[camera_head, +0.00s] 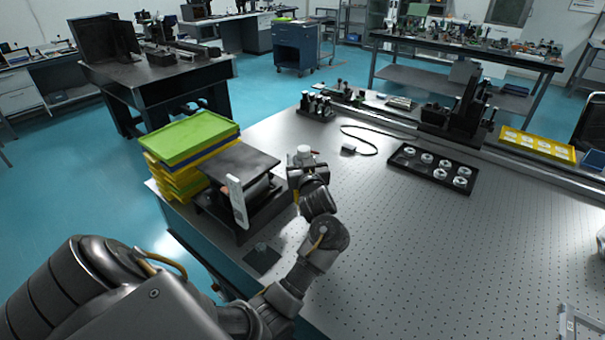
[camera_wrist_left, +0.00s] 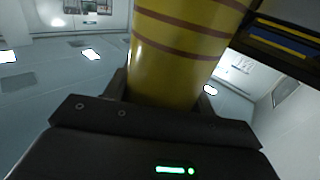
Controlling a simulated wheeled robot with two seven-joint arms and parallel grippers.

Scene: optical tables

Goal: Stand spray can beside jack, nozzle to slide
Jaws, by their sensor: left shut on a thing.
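The spray can shows in the left wrist view as a large yellow cylinder (camera_wrist_left: 180,55) with brown bands, between the fingers. In the head view only its white top (camera_head: 304,150) shows clearly above my left gripper (camera_head: 307,170), which is shut on it. The can looks about upright; its base is hidden, so I cannot tell if it touches the table. The black jack (camera_head: 240,163) with a flat top plate stands just left of the gripper. A white upright plate (camera_head: 237,201), perhaps the slide, is at the jack's front. The nozzle's direction is unclear. My right gripper is not seen.
Stacked yellow trays with a green top tray (camera_head: 188,138) stand left of the jack. A small dark pad (camera_head: 262,258) lies near the table edge. A black tray of white rings (camera_head: 432,168) and a cable (camera_head: 372,140) lie farther right. The perforated tabletop (camera_head: 420,250) is clear at centre-right.

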